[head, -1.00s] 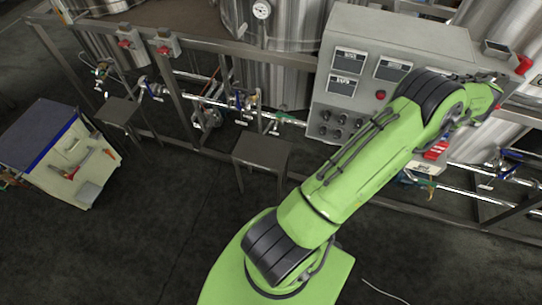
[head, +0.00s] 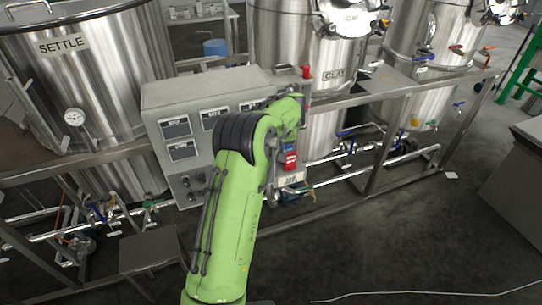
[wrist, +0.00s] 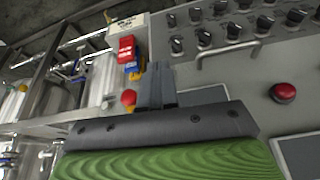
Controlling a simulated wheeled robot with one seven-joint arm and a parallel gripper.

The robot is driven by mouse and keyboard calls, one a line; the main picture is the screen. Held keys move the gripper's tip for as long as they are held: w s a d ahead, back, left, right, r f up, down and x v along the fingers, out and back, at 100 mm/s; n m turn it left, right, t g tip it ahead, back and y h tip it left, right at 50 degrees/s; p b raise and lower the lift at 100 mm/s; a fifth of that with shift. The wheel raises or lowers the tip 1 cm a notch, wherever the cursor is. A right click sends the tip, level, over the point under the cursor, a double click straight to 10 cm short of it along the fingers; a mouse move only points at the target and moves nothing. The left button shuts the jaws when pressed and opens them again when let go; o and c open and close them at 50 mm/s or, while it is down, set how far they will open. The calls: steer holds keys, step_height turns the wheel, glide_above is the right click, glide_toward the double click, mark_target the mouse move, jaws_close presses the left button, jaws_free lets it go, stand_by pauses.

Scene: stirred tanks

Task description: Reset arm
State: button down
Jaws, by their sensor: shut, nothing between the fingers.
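My green arm (head: 232,225) rises from the bottom of the head view and bends at a black joint in front of the grey control panel (head: 155,98). Its far end points away to the right, near the panel's right end, and my gripper is not clear there. In the wrist view my gripper (wrist: 157,72) has its two grey fingers together, with nothing between them. The panel face (wrist: 245,80) fills the right of that view, with black knobs and a red button (wrist: 283,92). I cannot tell whether the fingers touch anything.
The SETTLE tank (head: 120,60) stands at left and the CLAY tank (head: 280,50) behind the panel. Pipes and valves run along a metal frame (head: 395,135). Red and blue tags (head: 290,158) hang right of my arm. Dark floor (head: 400,240) lies open at lower right.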

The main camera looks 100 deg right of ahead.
steer(key=v, duration=0.6)
steer(key=shift+r, duration=0.2)
steer(key=shift+s+a, duration=0.1)
steer(key=shift+s, duration=0.1)
